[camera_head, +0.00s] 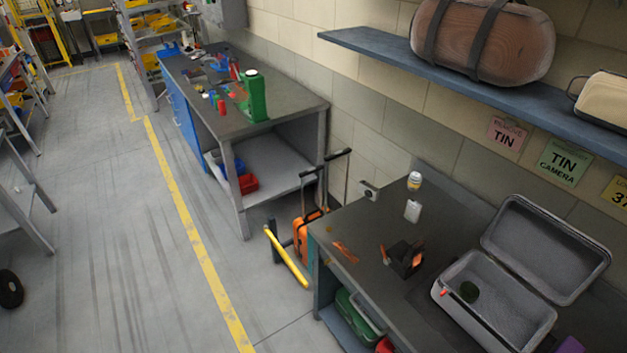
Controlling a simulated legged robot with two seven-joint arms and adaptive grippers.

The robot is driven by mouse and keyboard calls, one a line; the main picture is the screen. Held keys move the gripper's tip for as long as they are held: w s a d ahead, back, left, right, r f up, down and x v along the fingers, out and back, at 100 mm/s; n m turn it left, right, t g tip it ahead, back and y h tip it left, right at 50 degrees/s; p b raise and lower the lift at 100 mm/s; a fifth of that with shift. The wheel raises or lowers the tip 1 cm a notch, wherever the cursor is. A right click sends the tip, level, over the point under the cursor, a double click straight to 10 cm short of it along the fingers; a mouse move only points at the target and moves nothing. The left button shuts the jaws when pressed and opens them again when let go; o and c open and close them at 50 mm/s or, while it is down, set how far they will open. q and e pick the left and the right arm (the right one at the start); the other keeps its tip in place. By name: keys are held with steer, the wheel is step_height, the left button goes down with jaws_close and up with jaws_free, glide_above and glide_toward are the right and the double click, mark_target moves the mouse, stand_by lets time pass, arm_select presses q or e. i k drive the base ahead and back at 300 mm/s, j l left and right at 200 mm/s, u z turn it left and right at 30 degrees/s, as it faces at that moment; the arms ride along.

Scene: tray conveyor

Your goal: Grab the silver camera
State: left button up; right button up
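A small silver-grey boxy object with a dark round front, which looks like the silver camera (369,190), shows at the back left edge of the near dark workbench (340,222), close to the wall. It is small in view, and I cannot tell whether it rests on the bench or is fixed to the wall. Neither of my grippers shows in the head view.
An open grey case (480,318) stands on the bench's right. A black-and-orange object (403,257), a white-capped bottle (415,180) and a white card-like item (412,210) are also there. A shelf (465,75) overhangs the bench. Open floor lies left.

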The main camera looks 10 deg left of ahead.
mark_target(370, 191)
steer(key=i+j+u, duration=0.25)
steer(key=u, duration=0.15)
steer(key=i+j+u, duration=0.3)
steer(key=u, duration=0.15)
steer(key=i+j+u, duration=0.1)
steer(key=i+u, duration=0.3)
steer(key=i+z, duration=0.15)
steer(key=i, duration=0.15)
steer(key=i+j+z, duration=0.15)
steer(key=i, duration=0.15)
steer(key=i+z, duration=0.15)
steer(key=z, duration=0.3)
steer(key=i+z, duration=0.1)
steer(key=z, duration=0.3)
steer(key=i+j+z, duration=0.15)
steer(key=z, duration=0.3)
steer(key=i+j+z, duration=0.1)
steer(key=z, duration=0.3)
